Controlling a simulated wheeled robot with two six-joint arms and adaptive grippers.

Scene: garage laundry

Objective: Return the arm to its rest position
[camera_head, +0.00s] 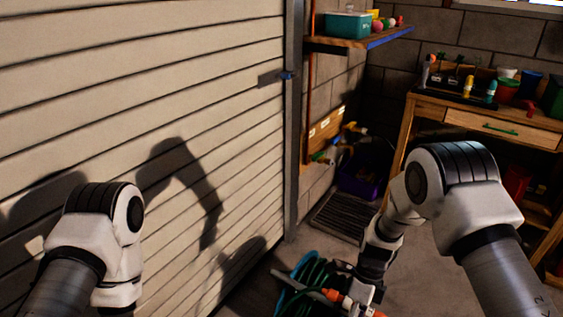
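My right arm comes in from the right, bends at its elbow, and reaches down toward the floor. My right gripper (362,292) is at the bottom edge, partly cut off and dark against what is behind it. It is beside or in front of a green hose with an orange-ended nozzle (332,295). I cannot tell whether it touches the nozzle or whether its fingers are open or shut. My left arm shows only as a bent elbow and links at the lower left; its gripper is below the picture.
A blue-rimmed container (284,290) with the coiled green hose (312,272) stands on the floor. A slatted garage door (190,90) fills the left. A wooden workbench (400,150) with pots stands right, a shelf (345,44) above. A dark mat (342,217) and purple bin (358,182) are behind.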

